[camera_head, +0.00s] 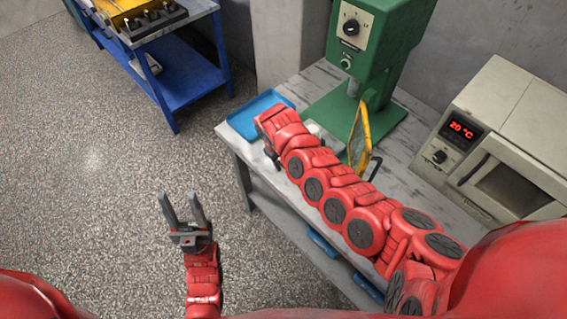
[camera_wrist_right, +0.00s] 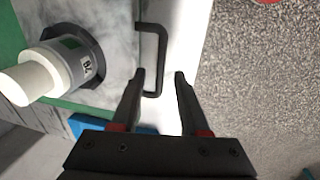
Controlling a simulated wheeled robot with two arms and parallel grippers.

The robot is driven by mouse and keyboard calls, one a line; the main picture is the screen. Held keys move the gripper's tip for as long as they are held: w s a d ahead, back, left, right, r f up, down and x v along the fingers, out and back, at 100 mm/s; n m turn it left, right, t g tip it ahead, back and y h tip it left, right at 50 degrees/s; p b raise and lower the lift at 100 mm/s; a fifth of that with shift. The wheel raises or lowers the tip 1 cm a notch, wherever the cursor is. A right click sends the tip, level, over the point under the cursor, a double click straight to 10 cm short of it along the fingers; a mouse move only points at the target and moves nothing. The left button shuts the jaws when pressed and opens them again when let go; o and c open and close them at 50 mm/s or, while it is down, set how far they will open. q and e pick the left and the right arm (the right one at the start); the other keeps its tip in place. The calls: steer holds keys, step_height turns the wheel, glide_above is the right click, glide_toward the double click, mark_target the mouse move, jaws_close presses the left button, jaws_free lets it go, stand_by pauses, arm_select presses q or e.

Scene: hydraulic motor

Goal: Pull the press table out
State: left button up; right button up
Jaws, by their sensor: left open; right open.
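The green press (camera_head: 375,45) stands at the back of the workbench, with a yellow-framed guard (camera_head: 360,140) at its front. My right arm hides most of the area before it. In the right wrist view, a grey plate (camera_wrist_right: 115,50), which looks like the press table, carries a black U-shaped handle (camera_wrist_right: 162,60) on its edge. My left gripper (camera_head: 183,205) is open and empty above the floor.
A blue tray (camera_head: 243,120) lies at the workbench's left corner. A beige oven (camera_head: 500,130) with a red display stands at the right. A blue cart (camera_head: 190,75) is at the upper left. The speckled floor (camera_head: 90,180) at the left is clear.

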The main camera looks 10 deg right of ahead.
step_height(320, 180, up, 15)
steer(key=s+a, duration=0.2)
steer(key=shift+r+b, duration=0.2)
steer(key=shift+b, duration=0.25)
steer(key=shift+w+a, duration=0.1)
